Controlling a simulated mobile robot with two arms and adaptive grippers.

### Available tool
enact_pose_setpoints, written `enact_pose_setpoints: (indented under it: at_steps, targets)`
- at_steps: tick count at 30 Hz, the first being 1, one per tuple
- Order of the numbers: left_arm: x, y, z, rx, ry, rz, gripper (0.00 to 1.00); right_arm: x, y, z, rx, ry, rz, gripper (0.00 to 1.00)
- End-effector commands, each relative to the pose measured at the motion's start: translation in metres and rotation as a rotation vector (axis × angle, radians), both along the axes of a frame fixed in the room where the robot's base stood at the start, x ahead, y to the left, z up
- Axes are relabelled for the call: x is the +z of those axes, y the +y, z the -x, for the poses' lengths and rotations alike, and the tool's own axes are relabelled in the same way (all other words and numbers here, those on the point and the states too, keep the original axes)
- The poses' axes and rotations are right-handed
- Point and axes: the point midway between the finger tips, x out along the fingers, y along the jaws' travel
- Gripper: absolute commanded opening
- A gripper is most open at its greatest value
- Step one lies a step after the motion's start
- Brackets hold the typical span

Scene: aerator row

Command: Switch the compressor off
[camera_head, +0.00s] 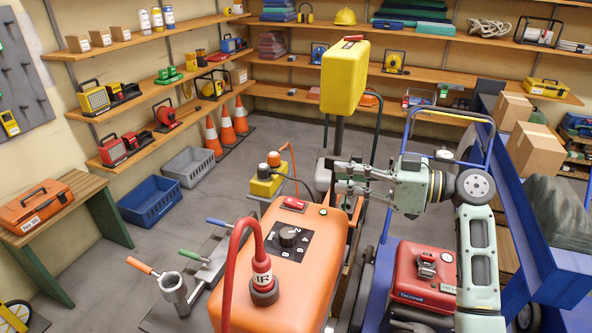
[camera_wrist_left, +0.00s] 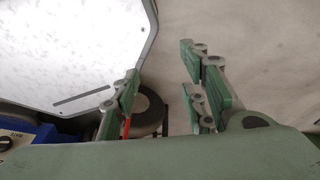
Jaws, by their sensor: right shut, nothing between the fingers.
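An orange machine (camera_head: 240,295) stands in the front middle of the head view. Its top has a red switch (camera_head: 294,203), a black dial (camera_head: 288,237) on a numbered plate, and a red hose on a fitting marked 1R (camera_head: 263,275). I cannot tell for sure that it is the compressor, nor the switch's position. My right gripper (camera_head: 337,178) is shut and empty, in view just beyond the machine's far right corner, right of the red switch and apart from it. My left gripper (camera_wrist_left: 160,78) shows only in the left wrist view, open and empty.
A yellow box (camera_head: 345,75) stands on a post behind my right gripper. A red machine (camera_head: 415,275) sits at the right, beside a blue cart frame (camera_head: 560,255). A small yellow unit (camera_head: 266,182) with knobs is left of the gripper.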

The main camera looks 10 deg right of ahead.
Motion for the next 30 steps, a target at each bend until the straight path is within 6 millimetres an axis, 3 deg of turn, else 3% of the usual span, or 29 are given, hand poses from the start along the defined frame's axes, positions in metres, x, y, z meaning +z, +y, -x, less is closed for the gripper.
enact_pose_setpoints:
  at_steps: [2,4,12,15,19,24,30]
  targets:
    - [0.003,0.000,-0.011,0.000,-0.014,0.001,0.40,0.003,0.002,-0.001,0.002,-0.005,-0.004,0.00]
    - [0.006,0.000,-0.009,0.001,-0.012,0.001,0.40,0.003,0.006,-0.004,0.003,-0.004,-0.005,0.00]
    - [0.027,0.003,0.052,0.002,0.075,-0.006,0.40,0.001,0.049,-0.032,0.005,-0.002,-0.008,0.00]
    - [0.036,0.003,0.058,0.002,0.083,-0.007,0.40,-0.001,0.067,-0.044,0.005,-0.002,-0.007,0.00]
    - [0.047,0.002,0.044,0.002,0.062,-0.004,0.40,-0.008,0.086,-0.057,0.002,0.001,-0.007,0.00]
    - [0.058,0.000,0.012,0.002,0.016,0.001,0.40,-0.036,0.086,-0.058,0.001,0.000,-0.005,0.00]
    - [0.060,0.000,0.012,0.002,0.017,0.000,0.40,-0.049,0.087,-0.058,0.001,-0.002,-0.002,0.00]
